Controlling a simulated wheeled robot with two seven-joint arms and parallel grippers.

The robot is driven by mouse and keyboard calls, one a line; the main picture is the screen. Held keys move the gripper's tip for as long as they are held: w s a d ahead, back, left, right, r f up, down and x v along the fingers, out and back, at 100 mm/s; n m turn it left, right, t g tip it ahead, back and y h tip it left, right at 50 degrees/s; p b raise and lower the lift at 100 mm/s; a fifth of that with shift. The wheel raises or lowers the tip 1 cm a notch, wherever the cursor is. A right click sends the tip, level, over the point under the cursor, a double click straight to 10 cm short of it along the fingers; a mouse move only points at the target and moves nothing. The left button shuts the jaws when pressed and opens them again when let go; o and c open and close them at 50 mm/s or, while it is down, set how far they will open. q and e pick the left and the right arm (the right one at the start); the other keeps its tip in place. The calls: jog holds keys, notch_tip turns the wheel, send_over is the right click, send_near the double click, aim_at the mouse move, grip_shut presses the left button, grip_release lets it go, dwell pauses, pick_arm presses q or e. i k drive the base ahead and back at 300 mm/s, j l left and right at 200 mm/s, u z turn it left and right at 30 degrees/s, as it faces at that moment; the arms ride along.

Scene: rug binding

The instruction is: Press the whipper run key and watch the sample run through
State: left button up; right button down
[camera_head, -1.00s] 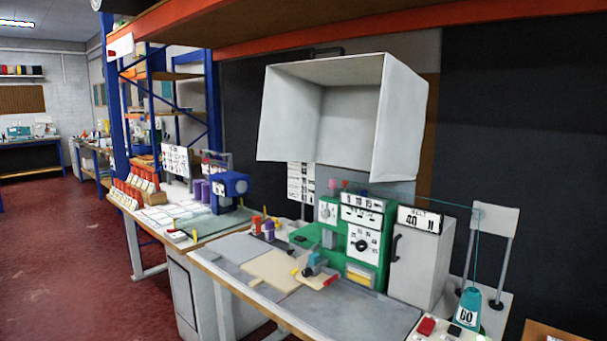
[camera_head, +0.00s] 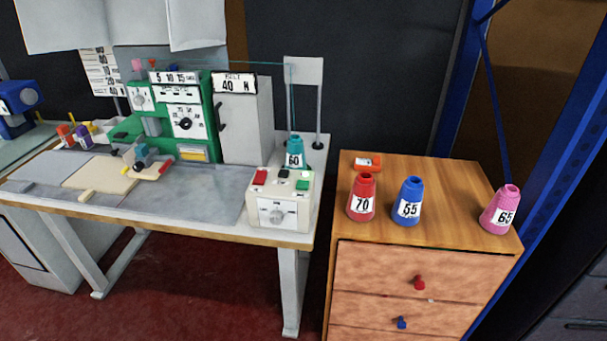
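The green whipper machine (camera_head: 190,125) stands at the back of the workbench, with dials and a label reading 5 10 15. A beige sample piece (camera_head: 100,178) lies flat on the grey bench top in front of it. A small blue-grey part (camera_head: 143,153) sits at the sample's right end. A cream control box (camera_head: 272,212) at the bench's right end carries a red key (camera_head: 260,177), a black key and a green key (camera_head: 302,185), with a dial on its front. I cannot read which key is the run key. Neither gripper is in view.
A teal cone marked 60 (camera_head: 294,152) stands behind the box, its thread running up to a guide. A wooden drawer cabinet (camera_head: 440,165) to the right holds a red cone (camera_head: 362,198), a blue cone (camera_head: 408,203) and a pink cone (camera_head: 502,210). Red floor shows between bench legs.

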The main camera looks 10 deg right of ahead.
aim_at(302, 185)
jog(key=i+j+z, duration=0.2)
jog(key=z, duration=0.25)
jog(key=i+j+z, duration=0.2)
jog(key=j+z, duration=0.25)
jog(key=i+j, duration=0.15)
jog(key=j, duration=0.2)
jog(key=i+j+z, duration=0.1)
jog(key=j, duration=0.2)
jog(key=i+j, duration=0.15)
jog(key=j, duration=0.2)
jog(key=i+j+z, duration=0.1)
jog(key=j, duration=0.2)
jog(key=i+j+z, duration=0.1)
jog(key=j, duration=0.25)
